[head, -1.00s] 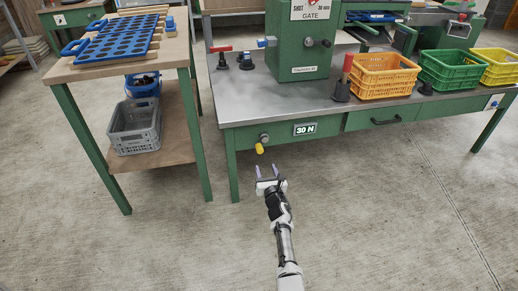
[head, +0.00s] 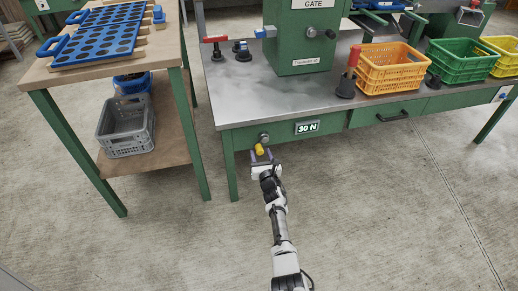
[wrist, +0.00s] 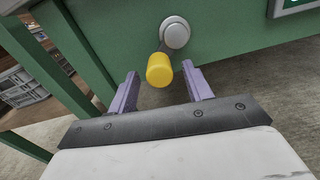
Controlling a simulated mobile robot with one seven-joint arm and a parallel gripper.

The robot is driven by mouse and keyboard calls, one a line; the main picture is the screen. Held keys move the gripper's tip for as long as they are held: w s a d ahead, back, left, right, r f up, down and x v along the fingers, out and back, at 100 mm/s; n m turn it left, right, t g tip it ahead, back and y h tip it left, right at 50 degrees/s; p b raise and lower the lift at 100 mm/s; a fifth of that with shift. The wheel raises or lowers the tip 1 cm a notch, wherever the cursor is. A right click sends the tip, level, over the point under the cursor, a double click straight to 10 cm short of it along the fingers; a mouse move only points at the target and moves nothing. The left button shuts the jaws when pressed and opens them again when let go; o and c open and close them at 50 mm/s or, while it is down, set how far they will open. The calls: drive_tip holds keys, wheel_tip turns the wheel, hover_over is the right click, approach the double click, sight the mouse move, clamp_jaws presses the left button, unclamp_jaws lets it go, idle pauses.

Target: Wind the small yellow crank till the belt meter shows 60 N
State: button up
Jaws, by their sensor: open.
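The small yellow crank (head: 260,149) hangs from a round grey hub (head: 264,138) on the green front of the bench. The belt meter (head: 307,127) to its right reads 30 N. My gripper (head: 262,155) is open just in front of the crank. In the wrist view, the yellow crank knob (wrist: 160,69) lies between the two purple fingers of my gripper (wrist: 160,88), with a gap showing on each side. The hub (wrist: 175,33) is above it. The meter's edge (wrist: 290,6) shows at the top right.
A green bench leg (head: 230,165) stands left of the crank. A wooden-topped trolley (head: 110,75) with blue trays and a grey crate (head: 127,128) is further left. An orange crate (head: 388,72) and a green crate (head: 455,62) stand on the bench. The floor in front is clear.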

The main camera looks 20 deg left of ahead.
drive_tip(key=shift+w+a, duration=0.2)
drive_tip(key=shift+w, duration=0.05)
drive_tip(key=c, duration=1)
drive_tip(key=shift+o, duration=0.2)
drive_tip(key=shift+r, duration=0.15)
